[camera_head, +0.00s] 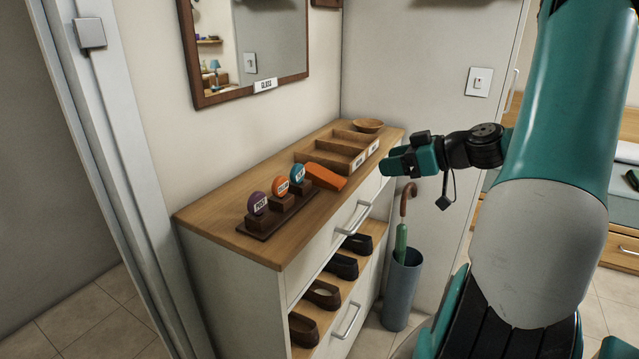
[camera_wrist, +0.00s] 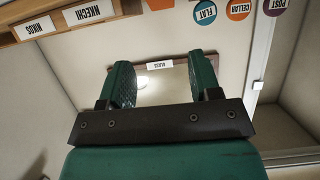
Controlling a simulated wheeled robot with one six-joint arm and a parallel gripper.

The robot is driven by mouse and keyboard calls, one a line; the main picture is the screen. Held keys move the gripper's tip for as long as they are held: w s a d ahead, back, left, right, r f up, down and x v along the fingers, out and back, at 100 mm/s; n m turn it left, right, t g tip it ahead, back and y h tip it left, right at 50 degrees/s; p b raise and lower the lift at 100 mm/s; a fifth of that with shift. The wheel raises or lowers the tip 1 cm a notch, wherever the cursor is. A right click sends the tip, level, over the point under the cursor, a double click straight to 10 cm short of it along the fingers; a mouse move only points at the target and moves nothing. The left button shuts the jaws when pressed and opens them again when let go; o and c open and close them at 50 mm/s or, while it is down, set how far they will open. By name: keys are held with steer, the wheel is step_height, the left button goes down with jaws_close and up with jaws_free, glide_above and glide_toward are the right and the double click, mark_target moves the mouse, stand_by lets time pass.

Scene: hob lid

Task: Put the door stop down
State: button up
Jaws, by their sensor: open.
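The orange wedge, which looks like the door stop (camera_head: 326,177), lies on the wooden cabinet top (camera_head: 225,213), between the key stand and the divided tray. A sliver of orange (camera_wrist: 159,4) shows at the top edge of the wrist view and is probably the same wedge. My gripper (camera_head: 388,167) is in the air to the right of the wedge, near the cabinet's front edge, and apart from it. In the wrist view my gripper's two green fingers (camera_wrist: 162,78) are spread with nothing between them.
A dark stand (camera_head: 270,226) holds purple, orange and blue round tags. A divided wooden tray (camera_head: 330,156) and a bowl (camera_head: 368,126) stand further back. A mirror (camera_head: 270,40) hangs above. A blue umbrella bin (camera_head: 401,295) stands on the floor beside the cabinet.

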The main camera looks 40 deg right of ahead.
steer(key=p, duration=0.3)
glide_toward(325, 174)
steer(key=x, duration=0.3)
steer(key=shift+w+r, duration=0.1)
steer(key=shift+w, duration=0.15)
steer(key=shift+f+p+x, duration=0.2)
steer(key=shift+p+x, duration=0.55)
steer(key=shift+x, duration=2.2)
steer(key=shift+s, duration=0.1)
steer(key=c, duration=0.7)
steer(key=shift+o, duration=0.2)
step_height(325, 174, up, 10)
steer(key=b, duration=0.1)
